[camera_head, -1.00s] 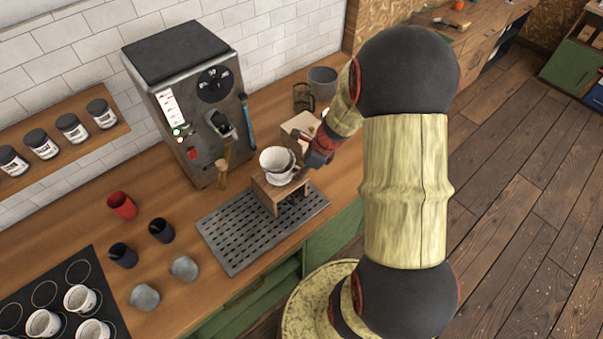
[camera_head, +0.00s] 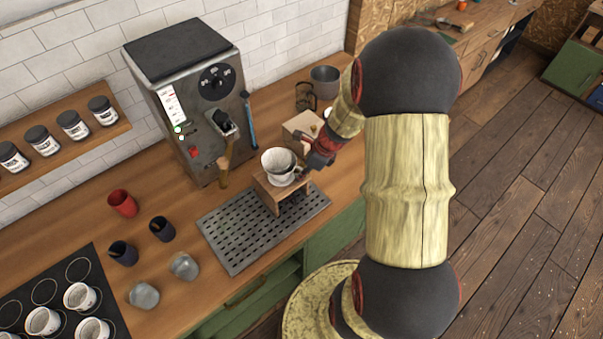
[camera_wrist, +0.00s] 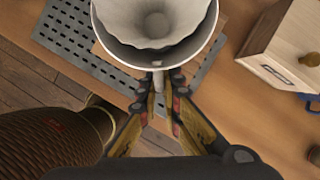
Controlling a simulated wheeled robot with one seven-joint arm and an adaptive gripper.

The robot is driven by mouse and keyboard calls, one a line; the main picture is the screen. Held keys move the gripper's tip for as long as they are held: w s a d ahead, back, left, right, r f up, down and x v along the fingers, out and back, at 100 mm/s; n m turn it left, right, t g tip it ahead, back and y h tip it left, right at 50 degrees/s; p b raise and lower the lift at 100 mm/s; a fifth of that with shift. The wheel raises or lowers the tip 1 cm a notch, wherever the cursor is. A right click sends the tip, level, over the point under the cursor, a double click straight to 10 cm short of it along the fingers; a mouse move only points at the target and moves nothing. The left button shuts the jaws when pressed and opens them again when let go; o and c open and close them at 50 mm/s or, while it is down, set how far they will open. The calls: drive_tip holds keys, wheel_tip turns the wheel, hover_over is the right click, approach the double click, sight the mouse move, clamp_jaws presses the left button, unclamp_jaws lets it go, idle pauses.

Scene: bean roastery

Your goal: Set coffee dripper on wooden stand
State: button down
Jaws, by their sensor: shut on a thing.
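The white coffee dripper (camera_head: 278,163) is a cone with a flange, upright at the wooden stand (camera_head: 266,188). It also shows from above in the wrist view (camera_wrist: 165,45). My gripper (camera_wrist: 158,88) is shut on the near side of the dripper, at what looks like its handle. In the head view my gripper (camera_head: 304,173) is just right of the dripper. The dripper is over the stand's top board; I cannot tell whether its base touches the board. The stand's top is mostly hidden beneath the dripper.
The stand is on a slotted drip tray (camera_head: 232,240) before the espresso machine (camera_head: 190,100). A wooden box (camera_head: 298,128) is close behind my gripper. Cups, including a red one (camera_head: 122,203), are at left. The counter's front edge is near the tray.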

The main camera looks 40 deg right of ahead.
drive_tip(key=c, duration=1.9)
unclamp_jaws()
drive_tip(key=v, duration=1.2)
drive_tip(key=shift+w, duration=0.1)
